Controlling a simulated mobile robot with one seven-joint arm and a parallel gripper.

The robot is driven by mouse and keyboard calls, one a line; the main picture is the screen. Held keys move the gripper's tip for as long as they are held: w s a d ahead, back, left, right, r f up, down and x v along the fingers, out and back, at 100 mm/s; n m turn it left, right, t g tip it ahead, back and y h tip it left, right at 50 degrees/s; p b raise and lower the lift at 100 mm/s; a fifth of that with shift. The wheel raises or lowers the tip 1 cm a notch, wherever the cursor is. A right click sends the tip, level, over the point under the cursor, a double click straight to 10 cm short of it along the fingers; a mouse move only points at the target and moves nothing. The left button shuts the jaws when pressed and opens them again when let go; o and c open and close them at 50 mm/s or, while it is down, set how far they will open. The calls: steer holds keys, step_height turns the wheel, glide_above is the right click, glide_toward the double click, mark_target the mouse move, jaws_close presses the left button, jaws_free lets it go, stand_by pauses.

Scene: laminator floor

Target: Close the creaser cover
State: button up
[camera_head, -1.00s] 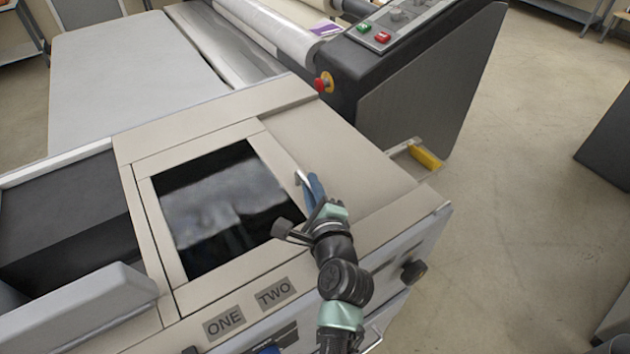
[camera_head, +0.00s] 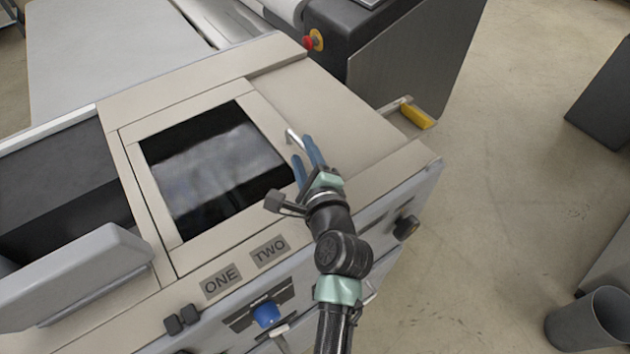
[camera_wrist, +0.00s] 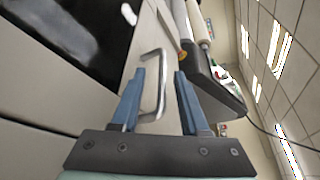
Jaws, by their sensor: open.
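The creaser cover (camera_head: 130,138) is a beige frame around a dark glossy window, on top of the beige machine in the head view. It looks nearly flush with the top; I cannot tell how far it stands open. A slim metal bar handle (camera_head: 292,138) is at its right side, and shows in the wrist view (camera_wrist: 162,88). My gripper (camera_head: 305,153) is open, its two blue fingers at the handle. In the wrist view my gripper (camera_wrist: 160,76) has the handle in the gap between its fingers, nearer the left finger. Contact cannot be told.
A grey raised block (camera_head: 75,275) stands at the machine's left front. The front panel has a blue knob (camera_head: 266,314) and a black knob (camera_head: 406,227). The laminator (camera_head: 415,60) with a red button stands behind. A bin (camera_head: 588,320) stands on open floor at right.

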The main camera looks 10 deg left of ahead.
steer(key=b+v, duration=0.2)
steer(key=v, duration=0.8)
steer(key=w+d+r+n+t+h+b, duration=0.1)
steer(key=w+r+n+t, duration=0.3)
steer(key=r, duration=0.6)
steer(key=d+r+n+t+h+b, duration=0.1)
steer(key=r+n, duration=0.5)
steer(key=r, duration=0.4)
steer(key=s+d+r+n+t+h, duration=0.1)
steer(key=s+r+n+t, duration=0.1)
steer(key=r, duration=0.5)
steer(key=s+d+r+n+t+h+b, duration=0.1)
steer(key=s+r+n+t+h, duration=0.1)
steer(key=r, duration=0.6)
steer(key=s+d+r+n+t+h+b, duration=0.1)
steer(key=s+r+n+t, duration=0.3)
steer(key=s+r, duration=0.3)
steer(key=shift+s+d+r+n+h, duration=0.15)
steer(key=shift+d+r+n+h, duration=0.15)
steer(key=shift+n, duration=0.4)
